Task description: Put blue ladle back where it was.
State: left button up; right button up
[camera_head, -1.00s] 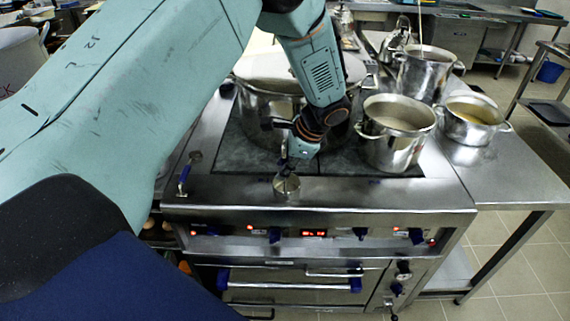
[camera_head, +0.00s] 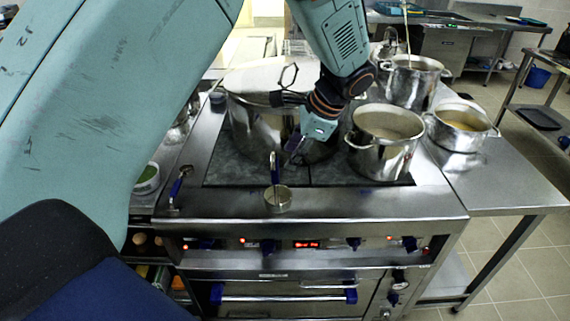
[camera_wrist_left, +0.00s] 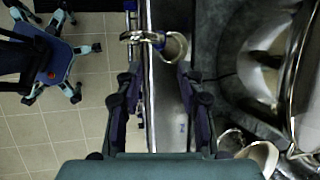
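The blue ladle, with a blue handle and a small metal cup, stands upright on the steel front ledge of the stove in the head view (camera_head: 276,172). My left gripper (camera_head: 292,150) is behind and slightly right of its handle, and looks apart from it. In the left wrist view, the gripper's two dark fingers (camera_wrist_left: 160,112) are spread with nothing between them. My right gripper is not in view.
A large stockpot (camera_head: 262,120) stands behind the left gripper. Another pot (camera_head: 383,160) stands on the stove's right side, a wide pot (camera_head: 461,138) farther right. A second blue-handled tool (camera_head: 178,187) is at the stove's left edge. The front ledge right of the ladle is clear.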

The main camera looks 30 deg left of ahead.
pick_arm(q)
jog(key=shift+v, duration=0.9)
jog(key=s+d+f+n+h, duration=0.2)
jog(key=s+f, duration=0.6)
jog(key=f, duration=0.3)
jog(key=s+d+f+n+h, duration=0.25)
jog(key=s+f, duration=0.45)
jog(key=f, duration=0.5)
jog(key=s+f+n, duration=0.2)
jog(key=s+n, duration=0.1)
jog(key=s, duration=0.6)
jog(key=s+f+n, duration=0.2)
jog(key=s+n, duration=0.2)
jog(key=s, duration=0.6)
jog(key=shift+s+a+f+h, duration=0.2)
jog(key=shift+s+f+h, duration=0.05)
jog(key=shift+f+h, duration=0.15)
